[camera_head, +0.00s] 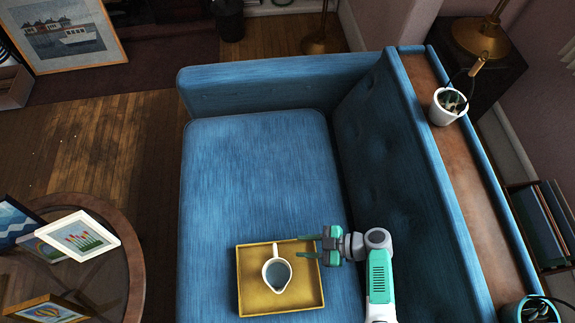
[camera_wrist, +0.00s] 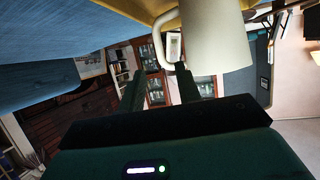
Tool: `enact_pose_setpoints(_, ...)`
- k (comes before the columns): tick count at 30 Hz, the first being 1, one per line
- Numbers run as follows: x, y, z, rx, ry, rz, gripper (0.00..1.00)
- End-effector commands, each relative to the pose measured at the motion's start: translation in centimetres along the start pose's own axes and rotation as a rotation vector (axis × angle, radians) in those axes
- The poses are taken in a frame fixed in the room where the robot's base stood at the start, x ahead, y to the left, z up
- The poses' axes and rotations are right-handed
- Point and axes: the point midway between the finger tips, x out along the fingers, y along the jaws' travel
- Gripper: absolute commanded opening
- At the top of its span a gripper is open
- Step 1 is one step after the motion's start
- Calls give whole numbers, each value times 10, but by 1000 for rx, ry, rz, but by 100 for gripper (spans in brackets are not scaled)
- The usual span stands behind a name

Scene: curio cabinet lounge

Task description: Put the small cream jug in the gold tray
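The small cream jug (camera_head: 277,275) stands upright inside the gold tray (camera_head: 250,299), near its middle, with its handle towards the back. The tray lies on the blue sofa seat. My gripper (camera_head: 301,246) is beside the jug, over the tray's back right corner, with its fingers pointing left. The fingers are apart with nothing between them. In the wrist view, the jug (camera_wrist: 217,40) and its handle show above the open gripper (camera_wrist: 157,72), and a bit of the tray (camera_wrist: 172,18) shows behind it. Contact between jug and fingers cannot be made out.
The sofa's tufted backrest (camera_head: 385,165) rises to the right of my arm. A round table (camera_head: 118,222) with framed pictures stands at left. The seat behind the tray is clear.

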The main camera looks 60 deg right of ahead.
Motion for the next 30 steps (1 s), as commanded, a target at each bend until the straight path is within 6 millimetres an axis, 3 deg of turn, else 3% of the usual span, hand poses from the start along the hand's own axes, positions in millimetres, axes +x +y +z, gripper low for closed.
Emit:
enact_pose_setpoints(3,-23,1,-2,0,0,3,34)
enact_pose_setpoints(7,-36,1,-1,0,0,1,34)
enact_pose_setpoints(23,-36,7,-4,-5,-17,-5,34)
enact_pose_setpoints(26,-22,52,-41,-40,-146,-15,34)
enact_pose_setpoints(29,8,116,-127,-102,-303,65,34)
enact_pose_setpoints(30,22,136,-170,-128,-334,126,34)
